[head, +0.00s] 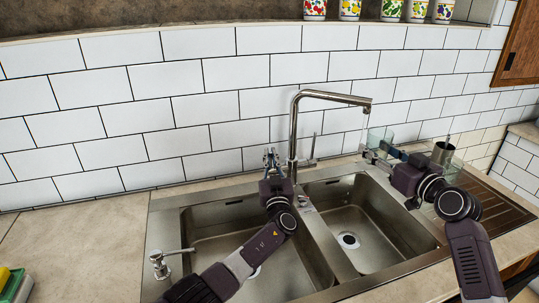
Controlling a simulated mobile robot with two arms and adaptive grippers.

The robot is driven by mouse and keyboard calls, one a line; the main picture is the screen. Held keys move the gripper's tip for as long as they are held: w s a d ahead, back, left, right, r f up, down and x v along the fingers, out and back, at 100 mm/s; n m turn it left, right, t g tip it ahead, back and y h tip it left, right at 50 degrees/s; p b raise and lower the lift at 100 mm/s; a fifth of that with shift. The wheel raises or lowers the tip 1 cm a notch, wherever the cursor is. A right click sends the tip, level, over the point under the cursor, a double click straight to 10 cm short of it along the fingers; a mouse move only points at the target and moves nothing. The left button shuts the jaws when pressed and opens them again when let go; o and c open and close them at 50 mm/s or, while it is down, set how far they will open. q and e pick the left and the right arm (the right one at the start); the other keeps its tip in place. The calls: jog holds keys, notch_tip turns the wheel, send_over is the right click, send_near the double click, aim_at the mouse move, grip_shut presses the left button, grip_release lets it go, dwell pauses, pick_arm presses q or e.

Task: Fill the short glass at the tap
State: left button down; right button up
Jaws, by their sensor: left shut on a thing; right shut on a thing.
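The steel tap (293,130) stands behind the sink, its spout reaching right and ending in a downturned tip. A thin lever stands at the right of its base. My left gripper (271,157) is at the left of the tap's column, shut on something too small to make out. My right gripper (377,150) is shut on a clear glass (379,137), apparently the short one, just below and slightly right of the spout tip. The glass is faint against the tiles, and its fill cannot be told. No water stream is visible.
The double-bowl steel sink (324,212) lies below both arms. A metal cup (443,152) and clear glassware stand behind my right arm, near the ribbed drainer (502,212). A soap dispenser (159,264) stands at left. The left counter (80,240) is largely clear.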

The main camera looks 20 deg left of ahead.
pick_arm(q)
jog(key=shift+s+d+f+t, duration=0.25)
jog(key=shift+s+f+t, duration=0.05)
jog(key=shift+t, duration=0.4)
jog(key=c, duration=2.1)
grip_release()
jog(key=shift+r, duration=0.15)
jog(key=shift+s, duration=0.1)
jog(key=shift+v, duration=3.7)
